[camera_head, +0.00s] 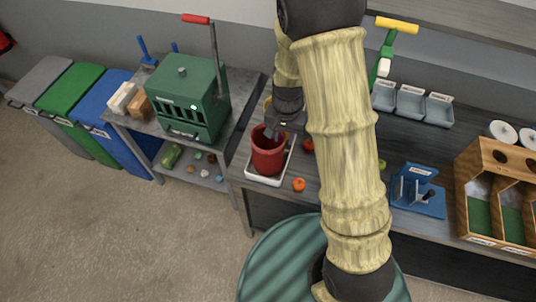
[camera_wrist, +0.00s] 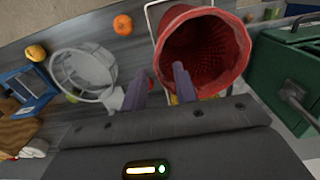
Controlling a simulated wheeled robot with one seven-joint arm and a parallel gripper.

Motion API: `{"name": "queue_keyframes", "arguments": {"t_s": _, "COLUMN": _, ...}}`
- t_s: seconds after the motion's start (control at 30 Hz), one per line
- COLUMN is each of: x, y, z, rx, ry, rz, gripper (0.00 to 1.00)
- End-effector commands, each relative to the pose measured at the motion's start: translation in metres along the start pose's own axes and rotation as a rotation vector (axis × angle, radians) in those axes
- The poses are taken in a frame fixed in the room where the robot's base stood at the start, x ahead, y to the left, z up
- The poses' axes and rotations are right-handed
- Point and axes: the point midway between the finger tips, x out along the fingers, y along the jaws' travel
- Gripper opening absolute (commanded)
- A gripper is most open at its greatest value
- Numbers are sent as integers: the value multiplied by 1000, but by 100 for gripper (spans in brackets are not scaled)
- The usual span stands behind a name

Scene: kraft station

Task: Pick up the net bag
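A red, bucket-shaped thing (camera_head: 268,158) stands upright on a white tray (camera_head: 262,181). Its open mouth and net-like inner wall show in the wrist view (camera_wrist: 205,45). A pale round hoop with see-through sides (camera_wrist: 85,72) lies to its left there. I cannot tell for certain which of the two is the net bag. My gripper (camera_wrist: 159,82) is open, its two purple fingers apart and nothing seen held between them. The right finger overlaps the red thing's rim in the picture; contact is unclear. In the head view my gripper (camera_head: 272,132) is at the red thing's mouth.
A green press (camera_head: 183,98) with a red-handled lever stands to the left. An orange fruit (camera_head: 299,185) and a red one (camera_head: 308,145) lie near the tray. A blue stand (camera_head: 418,190) and a wooden crate (camera_head: 480,190) are right. My arm hides the middle counter.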

Motion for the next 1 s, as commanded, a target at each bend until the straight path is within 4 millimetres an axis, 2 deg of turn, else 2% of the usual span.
{"name": "queue_keyframes", "arguments": {"t_s": 0.4, "x": 39, "y": 4, "z": 4, "rx": 2, "ry": -1, "rz": 1, "gripper": 29}}
{"name": "queue_keyframes", "arguments": {"t_s": 0.93, "x": 40, "y": 4, "z": 4, "rx": 1, "ry": 1, "rz": 1, "gripper": 29}}
{"name": "queue_keyframes", "arguments": {"t_s": 0.97, "x": 40, "y": 4, "z": 4, "rx": 1, "ry": 1, "rz": 1, "gripper": 27}}
{"name": "queue_keyframes", "arguments": {"t_s": 1.0, "x": 40, "y": 4, "z": 4, "rx": 1, "ry": 1, "rz": 1, "gripper": 19}}
